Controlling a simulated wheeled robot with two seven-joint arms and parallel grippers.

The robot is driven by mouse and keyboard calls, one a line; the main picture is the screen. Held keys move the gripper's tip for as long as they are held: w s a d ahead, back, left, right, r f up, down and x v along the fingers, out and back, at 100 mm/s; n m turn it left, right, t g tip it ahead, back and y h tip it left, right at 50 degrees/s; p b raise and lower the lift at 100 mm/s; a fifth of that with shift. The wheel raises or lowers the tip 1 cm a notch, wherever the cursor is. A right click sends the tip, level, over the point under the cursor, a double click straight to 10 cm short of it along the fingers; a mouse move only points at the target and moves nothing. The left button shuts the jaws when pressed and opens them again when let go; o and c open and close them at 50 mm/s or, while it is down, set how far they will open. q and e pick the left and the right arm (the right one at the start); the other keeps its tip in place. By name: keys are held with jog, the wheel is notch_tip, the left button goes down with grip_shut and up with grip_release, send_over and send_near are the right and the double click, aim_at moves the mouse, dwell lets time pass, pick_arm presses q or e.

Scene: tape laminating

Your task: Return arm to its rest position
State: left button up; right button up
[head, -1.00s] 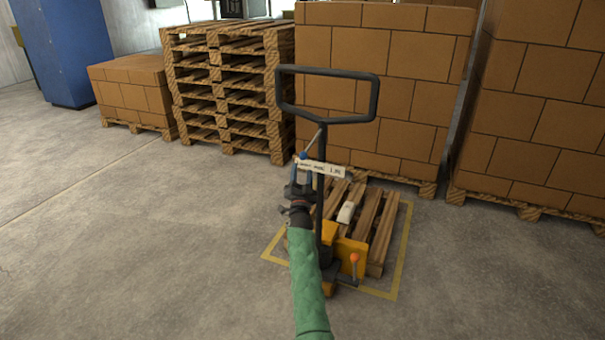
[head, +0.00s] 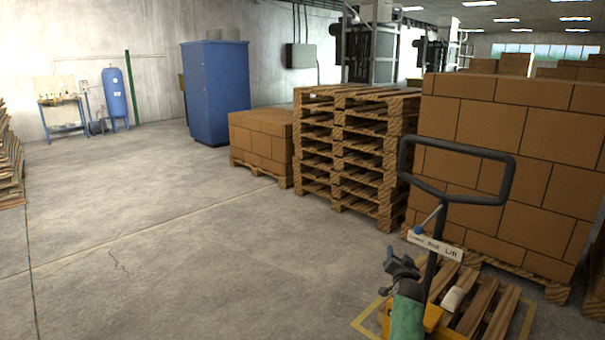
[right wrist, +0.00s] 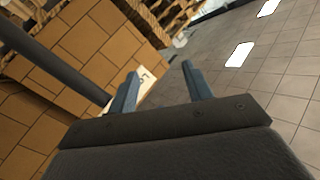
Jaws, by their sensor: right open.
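My right gripper (head: 402,262) is low at the right of the head view, at the end of my green-sleeved arm. It stands close to the pallet jack handle (head: 437,215), apparently just left of its shaft. In the right wrist view my right gripper (right wrist: 160,82) shows two blue fingers spread apart with nothing between them. The white label (right wrist: 146,84) of the jack lies behind the left finger, and the dark handle bar (right wrist: 50,62) runs at the left. My left gripper is in neither view.
Behind are stacked cartons (head: 505,150), a stack of empty pallets (head: 355,150) and a lower carton stack (head: 262,145). A blue cabinet (head: 217,92) stands further back.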

jog(key=s+a+r+n+g+y, duration=0.3)
jog(key=s+a+r+n, duration=0.1)
jog(key=s+a+r, duration=0.15)
jog(key=s+a+f+n+g+y+p, duration=0.15)
jog(key=s+a+g, duration=0.3)
jog(key=s, duration=0.85)
pick_arm(q)
jog(key=a+r+p, duration=0.2)
jog(key=a+r, duration=0.1)
jog(key=r, duration=0.5)
jog(key=s+a+r+g+y+p, duration=0.1)
jog(key=a+r+p, duration=0.2)
jog(key=r, duration=0.4)
jog(key=shift+s+a+r+n+y+p, duration=0.15)
jog(key=shift+a+r+n+y+p, duration=0.15)
jog(key=shift+a+r, duration=0.1)
pick_arm(e)
jog(key=s+a+f+n+g, duration=0.1)
jog(key=s+f, duration=0.4)
jog(key=s, duration=1)
jog(key=s+a+f+n+g, duration=0.2)
jog(key=s+a+f+g, duration=0.2)
jog(key=s, duration=1.2)
jog(key=s+a+f+n+g, duration=0.1)
jog(key=s+a+f, duration=0.3)
jog(key=s, duration=1.2)
notch_tip(320, 180, down, 3)
jog(key=shift+s+a+g, duration=0.15)
jog(key=shift+s+g, duration=0.1)
jog(key=shift+g, duration=0.6)
